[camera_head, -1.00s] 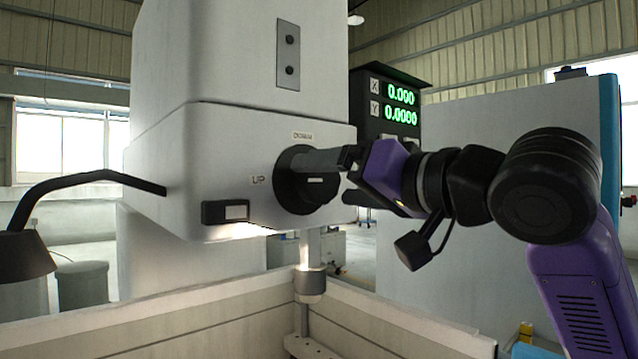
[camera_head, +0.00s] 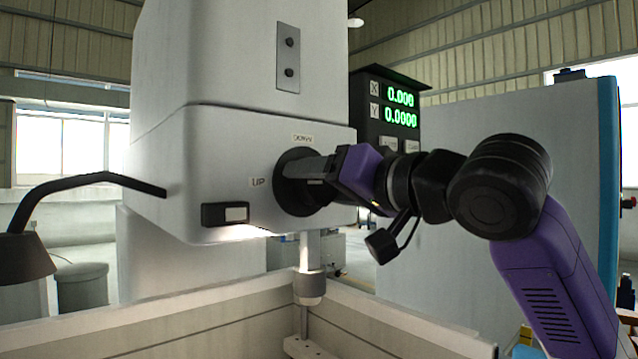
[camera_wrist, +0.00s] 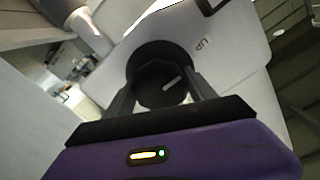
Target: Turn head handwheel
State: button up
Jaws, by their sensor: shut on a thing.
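The head handwheel (camera_head: 293,181) is a round black knob on the front of the pale machine head (camera_head: 230,150). Labels UP (camera_head: 258,182) and DOWN (camera_head: 303,138) sit beside and above it. In the wrist view the handwheel (camera_wrist: 160,75) shows a black disc with a pale mark, set between the two fingers. My gripper (camera_wrist: 163,95) is shut on the handwheel, with one finger on each side. In the head view my gripper (camera_head: 318,172) comes in from the right and hides the right part of the wheel.
A readout box (camera_head: 400,108) with green X and Y digits stands behind my gripper. A black lamp arm (camera_head: 90,180) is at the left. A small black box (camera_head: 226,214) is on the head's lower front. Pale tank walls (camera_head: 200,315) lie below.

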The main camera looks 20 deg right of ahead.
jog(key=shift+n, duration=0.3)
jog(key=n, duration=0.4)
jog(key=shift+n, duration=0.3)
jog(key=n, duration=0.4)
jog(key=shift+f, duration=0.1)
jog(key=n, duration=0.5)
jog(key=shift+d+n, duration=0.1)
jog(key=shift+n, duration=0.3)
jog(key=n, duration=0.4)
jog(key=shift+n, duration=0.3)
jog(key=o, duration=1.4)
